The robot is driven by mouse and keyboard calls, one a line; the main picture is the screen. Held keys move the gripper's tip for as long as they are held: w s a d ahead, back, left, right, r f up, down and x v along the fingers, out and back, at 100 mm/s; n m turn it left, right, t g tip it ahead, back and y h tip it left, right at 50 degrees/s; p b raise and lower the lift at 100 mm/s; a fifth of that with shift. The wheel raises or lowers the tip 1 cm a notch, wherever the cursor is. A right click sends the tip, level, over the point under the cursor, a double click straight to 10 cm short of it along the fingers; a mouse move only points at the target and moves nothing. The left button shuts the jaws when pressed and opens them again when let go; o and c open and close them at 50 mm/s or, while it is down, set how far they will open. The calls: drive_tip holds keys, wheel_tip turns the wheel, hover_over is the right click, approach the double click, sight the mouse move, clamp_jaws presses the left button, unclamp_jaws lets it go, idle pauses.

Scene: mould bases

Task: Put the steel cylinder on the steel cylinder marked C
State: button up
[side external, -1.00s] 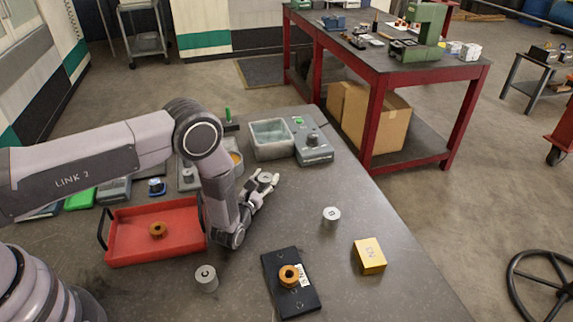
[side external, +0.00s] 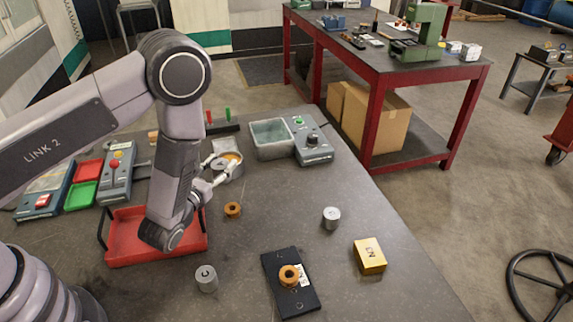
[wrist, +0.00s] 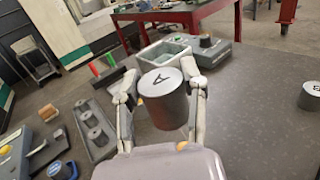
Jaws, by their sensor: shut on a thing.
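My gripper (side external: 212,178) is shut on a steel cylinder marked A, held between its two fingers. The held cylinder (wrist: 166,103) shows its lettered top in the wrist view; in the side view it is small and partly covered by the fingers. A steel cylinder whose top mark looks like C (side external: 206,280) stands upright on the table near the front, apart from my gripper. Another steel cylinder, marked B (side external: 331,219), stands to the right and shows at the wrist view's edge (wrist: 309,97).
A red tray (side external: 122,254) lies left, partly behind my arm. An orange ring (side external: 232,210) lies on the table. A black plate (side external: 301,302) bears another orange ring. A yellow block (side external: 370,257), grey bin (side external: 272,140) and control box (side external: 315,150) stand right.

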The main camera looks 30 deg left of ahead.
drive_tip(key=s+a+r+n+g+y, duration=0.25)
drive_tip(key=a+r+n+y, duration=0.2)
drive_tip(key=a, duration=0.25)
drive_tip(key=s+a+r+n+g+y, duration=0.2)
drive_tip(key=a+r+n+g+y, duration=0.15)
drive_tip(key=a+y, duration=0.3)
drive_tip(key=s+r+n+g+y, duration=0.1)
drive_tip(key=s+n+g+y, duration=0.1)
drive_tip(key=s+n+g, duration=0.6)
drive_tip(key=s+r+n+g+y, duration=0.2)
drive_tip(key=s+n+g, duration=0.2)
drive_tip(key=s+g, duration=0.65)
drive_tip(key=s+d+f+n+g+h, duration=0.2)
drive_tip(key=s+d+n+g+h, duration=0.85)
drive_tip(key=s+d, duration=0.4)
drive_tip(key=d+f+n+h, duration=0.4)
drive_tip(key=d+n+h, duration=0.6)
drive_tip(key=h, duration=0.4)
drive_tip(key=d+f+n+t+h, duration=0.5)
drive_tip(key=d+f+t+h, duration=0.25)
drive_tip(key=d, duration=0.25)
drive_tip(key=s+d+f+m+g+y, duration=0.2)
drive_tip(key=s+g, duration=0.1)
drive_tip(key=s, duration=0.5)
drive_tip(key=shift+s+d+f, duration=0.1)
drive_tip(key=shift+s+f, duration=0.05)
drive_tip(key=shift+f, duration=1.8)
drive_tip(key=shift+s+d+f, duration=0.1)
drive_tip(key=shift+f, duration=1.8)
